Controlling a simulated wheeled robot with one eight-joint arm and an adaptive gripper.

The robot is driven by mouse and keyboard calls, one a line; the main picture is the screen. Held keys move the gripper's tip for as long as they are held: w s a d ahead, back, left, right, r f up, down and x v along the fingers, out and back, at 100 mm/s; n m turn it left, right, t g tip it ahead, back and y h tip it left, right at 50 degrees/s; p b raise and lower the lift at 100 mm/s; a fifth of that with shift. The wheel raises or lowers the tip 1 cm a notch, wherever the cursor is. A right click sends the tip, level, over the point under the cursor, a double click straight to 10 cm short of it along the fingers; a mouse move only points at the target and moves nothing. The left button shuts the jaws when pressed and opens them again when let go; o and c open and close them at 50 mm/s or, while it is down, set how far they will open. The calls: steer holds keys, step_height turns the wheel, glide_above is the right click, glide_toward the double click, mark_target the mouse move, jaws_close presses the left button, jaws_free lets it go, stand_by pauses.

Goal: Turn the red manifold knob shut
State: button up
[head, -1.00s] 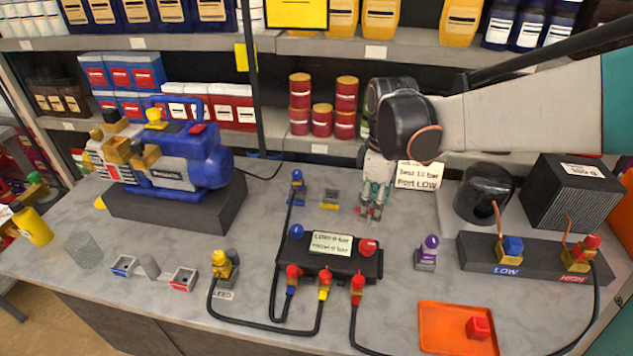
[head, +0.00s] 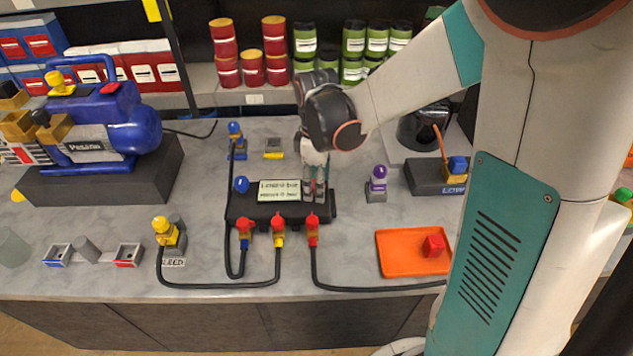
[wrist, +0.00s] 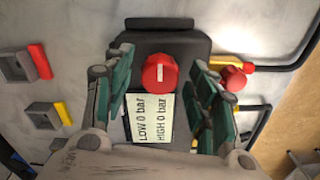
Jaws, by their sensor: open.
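The red manifold knob (wrist: 159,73) is round with a short white mark, and it sits on the dark manifold block (wrist: 190,48) in the wrist view. My gripper (wrist: 162,64) is open, with one finger on each side of the knob and visible gaps between. In the head view my gripper (head: 315,188) points down over the right end of the manifold (head: 245,206) and hides the red knob. A label (wrist: 151,117) beside the knob reads LOW 0 bar, HIGH 0 bar. How far the fingertips are above the block is unclear.
A blue knob (head: 241,184) stands at the manifold's left end. Yellow (head: 279,227) and red (head: 312,228) hose fittings line its front edge.

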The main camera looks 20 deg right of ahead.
steer(key=shift+c, duration=0.2)
steer(key=c, duration=1)
steer(key=shift+m, duration=0.4)
steer(key=m+p, duration=0.1)
steer(key=m, duration=1.2)
steer(key=shift+p, duration=0.4)
steer(key=shift+m, duration=2)
